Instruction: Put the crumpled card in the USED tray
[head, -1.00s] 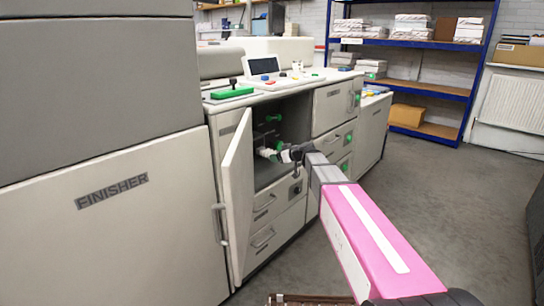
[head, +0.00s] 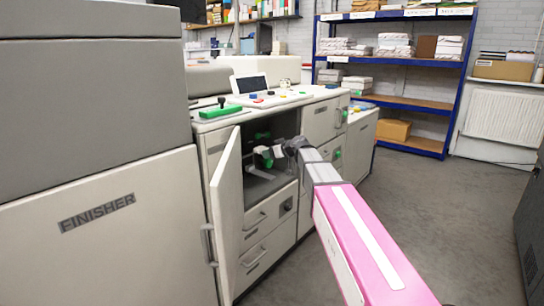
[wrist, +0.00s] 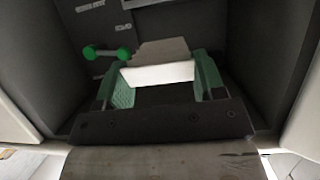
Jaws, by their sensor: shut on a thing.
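My gripper (wrist: 162,72) has green fingers, closed on both sides of a pale, bent card (wrist: 158,75) in the wrist view. The card's near face is bright white and its upper part is greyer and uneven. In the head view my gripper (head: 267,157) is at the open compartment of the machine, with its green fingers showing against the dark inside. The card is too small there to make out clearly. I cannot make out a tray marked USED in either view.
The compartment door (head: 228,215) stands open to the left of my arm. A green-ended handle (wrist: 106,53) is inside the dark compartment. The FINISHER cabinet (head: 110,250) fills the left. A blue shelf (head: 388,101) stands at the back; open floor (head: 440,190) lies to the right.

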